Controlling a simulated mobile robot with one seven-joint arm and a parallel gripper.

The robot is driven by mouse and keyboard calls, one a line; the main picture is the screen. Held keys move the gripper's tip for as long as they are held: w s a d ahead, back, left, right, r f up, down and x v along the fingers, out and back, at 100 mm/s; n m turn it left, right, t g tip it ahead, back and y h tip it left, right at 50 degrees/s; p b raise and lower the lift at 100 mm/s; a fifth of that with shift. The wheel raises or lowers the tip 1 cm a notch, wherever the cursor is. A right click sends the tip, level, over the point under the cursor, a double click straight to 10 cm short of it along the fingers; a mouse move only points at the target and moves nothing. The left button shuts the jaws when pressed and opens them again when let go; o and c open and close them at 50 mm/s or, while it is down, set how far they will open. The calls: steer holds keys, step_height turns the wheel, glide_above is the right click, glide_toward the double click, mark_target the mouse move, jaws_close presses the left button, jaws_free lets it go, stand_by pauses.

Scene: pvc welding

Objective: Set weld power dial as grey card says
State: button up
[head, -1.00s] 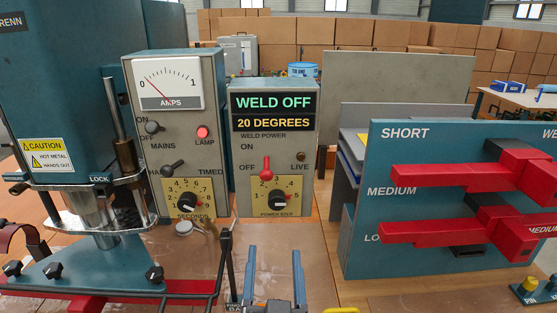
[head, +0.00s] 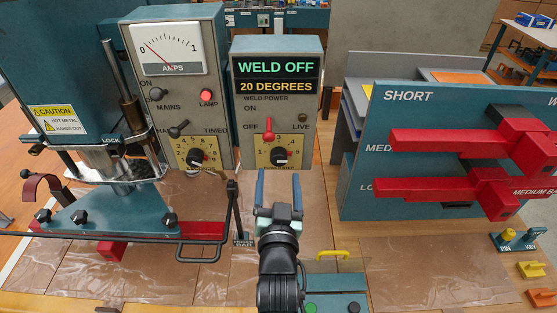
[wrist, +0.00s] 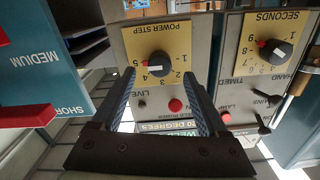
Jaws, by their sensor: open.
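The weld power dial, a black knob (head: 279,156), sits on a yellow POWER STEP plate (head: 292,140) low on the grey weld power box (head: 310,105). In the wrist view the knob (wrist: 159,64) appears upside down, between the finger tips. Its exact setting is too small to tell. My gripper (head: 278,180) is open and empty, its blue fingers pointing at the box just below and in front of the dial. Contact is not visible. I cannot make out a grey card. The display (head: 276,76) reads WELD OFF, 20 DEGREES.
A red lever switch (head: 268,130) is just above the dial. Left stands the AMPS box (head: 222,85) with the SECONDS dial (head: 195,153). Right is a teal rack (head: 365,190) with red bars. A black stand (head: 236,210) rises left of my gripper.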

mark_target(278, 163)
steer(key=shift+w, duration=2.55)
jaws_close()
